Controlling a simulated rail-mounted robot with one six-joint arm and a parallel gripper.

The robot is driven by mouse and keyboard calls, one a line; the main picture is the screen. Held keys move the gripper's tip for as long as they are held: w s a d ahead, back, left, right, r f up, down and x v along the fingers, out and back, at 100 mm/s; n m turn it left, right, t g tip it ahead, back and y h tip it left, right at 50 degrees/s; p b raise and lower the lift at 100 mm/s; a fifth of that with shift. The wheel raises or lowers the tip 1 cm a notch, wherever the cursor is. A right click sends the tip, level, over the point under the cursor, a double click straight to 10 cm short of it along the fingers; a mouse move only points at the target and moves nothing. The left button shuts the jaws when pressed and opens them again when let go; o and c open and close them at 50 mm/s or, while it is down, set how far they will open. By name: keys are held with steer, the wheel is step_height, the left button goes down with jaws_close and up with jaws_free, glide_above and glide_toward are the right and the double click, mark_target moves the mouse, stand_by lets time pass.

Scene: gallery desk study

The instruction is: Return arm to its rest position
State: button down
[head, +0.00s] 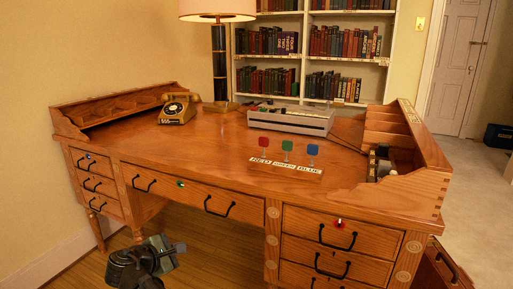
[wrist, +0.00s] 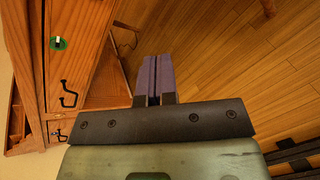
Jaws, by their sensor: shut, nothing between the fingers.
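My gripper (wrist: 154,78) shows in the wrist view with its two purple-grey fingers together and nothing between them. In the head view, part of my arm is at the bottom left, in front of the desk's knee space and below the wide middle drawer (head: 190,188); the fingertips are not clear there. The wooden desk (head: 200,140) fills the head view. In the wrist view, the middle drawer's green lock disc (wrist: 59,43) and a black handle (wrist: 68,95) lie left of the fingers, apart from them.
A rotary phone (head: 178,108), a lamp (head: 219,60), a grey device (head: 292,119) and a stand with red, green and blue keys (head: 286,165) are on the desktop. A bookshelf (head: 396,30) stands behind. Open wooden floor (wrist: 240,70) lies beneath and beyond my gripper.

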steer(key=s+d+f+m+g+y+p, duration=0.1)
steer(key=s+d+f+m+g+y, duration=0.2)
steer(key=d+m, duration=0.75)
steer(key=s+d+f+m+g+y, duration=0.15)
steer(key=s+d+m+g, duration=0.3)
steer(key=d, duration=1.35)
steer(key=s+d+f+m+g+y+p, duration=0.1)
steer(key=s+d+f+m+g+y, duration=0.2)
steer(key=d+m, duration=0.75)
steer(key=d+r+n+g+h+p, duration=0.1)
steer(key=d+r+n+p, duration=0.2)
steer(key=r+p, duration=3.4)
steer(key=shift+r+p, duration=0.15)
steer(key=shift+p, duration=0.3)
